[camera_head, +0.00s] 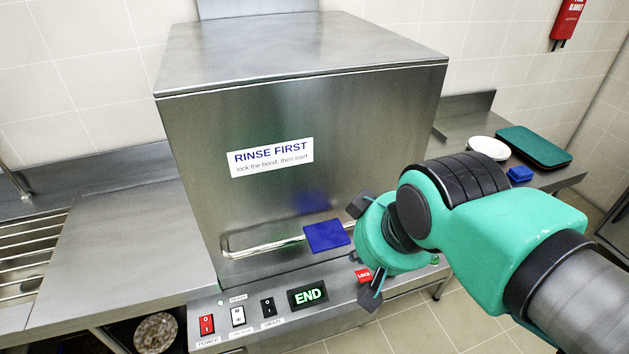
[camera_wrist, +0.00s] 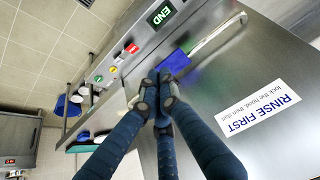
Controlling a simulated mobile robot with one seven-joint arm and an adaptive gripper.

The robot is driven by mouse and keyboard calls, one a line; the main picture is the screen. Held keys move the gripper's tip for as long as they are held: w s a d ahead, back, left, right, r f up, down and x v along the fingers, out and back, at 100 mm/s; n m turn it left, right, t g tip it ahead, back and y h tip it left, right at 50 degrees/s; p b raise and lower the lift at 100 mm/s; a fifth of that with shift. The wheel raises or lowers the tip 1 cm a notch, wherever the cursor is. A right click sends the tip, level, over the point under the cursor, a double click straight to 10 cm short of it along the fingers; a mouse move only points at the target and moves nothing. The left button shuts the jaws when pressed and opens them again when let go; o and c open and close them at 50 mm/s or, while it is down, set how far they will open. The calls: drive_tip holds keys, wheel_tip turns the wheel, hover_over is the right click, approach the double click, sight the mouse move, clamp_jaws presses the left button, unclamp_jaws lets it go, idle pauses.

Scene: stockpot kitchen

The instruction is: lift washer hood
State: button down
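The steel washer hood (camera_head: 290,140) is down over the washer. It also fills the right of the wrist view (camera_wrist: 235,80). A bent metal handle bar (camera_head: 262,246) runs along its lower front, with a square blue grip (camera_head: 327,235) at its right part; both show in the wrist view, the bar (camera_wrist: 215,38) and the blue grip (camera_wrist: 176,62). My gripper (camera_head: 364,248) is just right of the blue grip in the head view. Its dark finger parts look spread there, but the fingertips (camera_wrist: 158,82) look close together in the wrist view, beside the grip. I cannot tell whether they touch it.
Below the hood, a panel carries a red power switch (camera_head: 207,324), other switches, a lit END display (camera_head: 308,295) and a red LOCK label (camera_head: 363,275). A clear steel counter (camera_head: 120,240) lies left. At right are a white plate (camera_head: 489,148) and green trays (camera_head: 533,146).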

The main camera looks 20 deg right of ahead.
drive_tip(key=c, duration=2.5)
unclamp_jaws()
drive_tip(key=o, duration=0.9)
drive_tip(key=shift+w, duration=0.1)
drive_tip(key=shift+c, duration=0.2)
drive_tip(key=shift+o, duration=1.4)
drive_tip(key=shift+w+a+r, duration=0.1)
drive_tip(key=shift+w+r, duration=0.05)
drive_tip(key=shift+w, duration=0.05)
drive_tip(key=m+g+p, duration=0.3)
drive_tip(key=m+p, duration=1.4)
drive_tip(key=m, duration=0.1)
hover_over(255, 250)
drive_tip(key=s, duration=0.3)
drive_tip(key=s+x, duration=0.2)
drive_tip(key=x, duration=0.5)
drive_tip(key=shift+w, duration=0.2)
drive_tip(key=shift+s+x, duration=0.2)
drive_tip(key=shift+x, duration=6.8)
